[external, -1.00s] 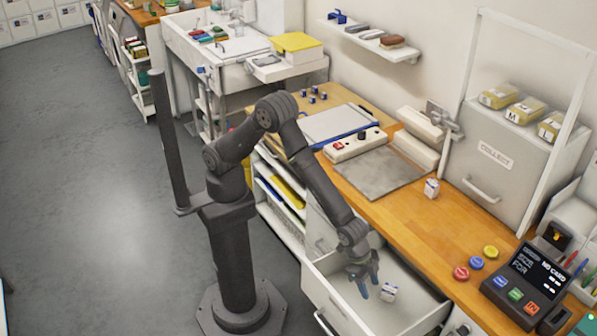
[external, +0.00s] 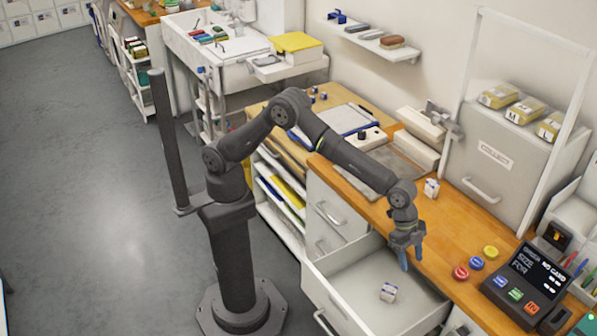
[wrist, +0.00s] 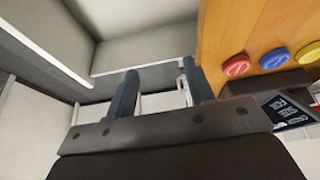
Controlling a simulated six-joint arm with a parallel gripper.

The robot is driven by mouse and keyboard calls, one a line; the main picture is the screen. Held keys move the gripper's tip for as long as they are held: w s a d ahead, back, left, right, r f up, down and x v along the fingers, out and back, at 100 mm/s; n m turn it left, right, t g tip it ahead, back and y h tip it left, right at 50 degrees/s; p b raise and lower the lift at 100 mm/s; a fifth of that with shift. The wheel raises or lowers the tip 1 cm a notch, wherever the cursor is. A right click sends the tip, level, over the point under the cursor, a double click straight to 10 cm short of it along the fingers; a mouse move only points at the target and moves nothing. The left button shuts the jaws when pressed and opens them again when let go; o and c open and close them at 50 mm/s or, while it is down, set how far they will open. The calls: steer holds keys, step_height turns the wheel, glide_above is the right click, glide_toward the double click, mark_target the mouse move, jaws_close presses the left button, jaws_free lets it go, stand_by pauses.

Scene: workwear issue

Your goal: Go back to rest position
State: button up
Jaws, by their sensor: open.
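My gripper (external: 411,256) is open and empty. In the external view it hangs above the open drawer (external: 318,275), near the wooden counter's front edge. The small box does not show clearly in the wrist view.
The wooden counter (external: 440,245) holds another small box (external: 431,188), a red button (external: 461,273), a yellow button (external: 491,252), a blue button (external: 476,263) and a dark order terminal (external: 525,285). A grey COLLECT cabinet (external: 500,165) stands behind. Floor at left is clear.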

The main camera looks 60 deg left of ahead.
steer(key=w+r+m+g, duration=0.1)
steer(key=w+r+m, duration=0.2)
steer(key=w, duration=0.6)
steer(key=shift+d+r, duration=0.25)
steer(key=shift+r, duration=0.65)
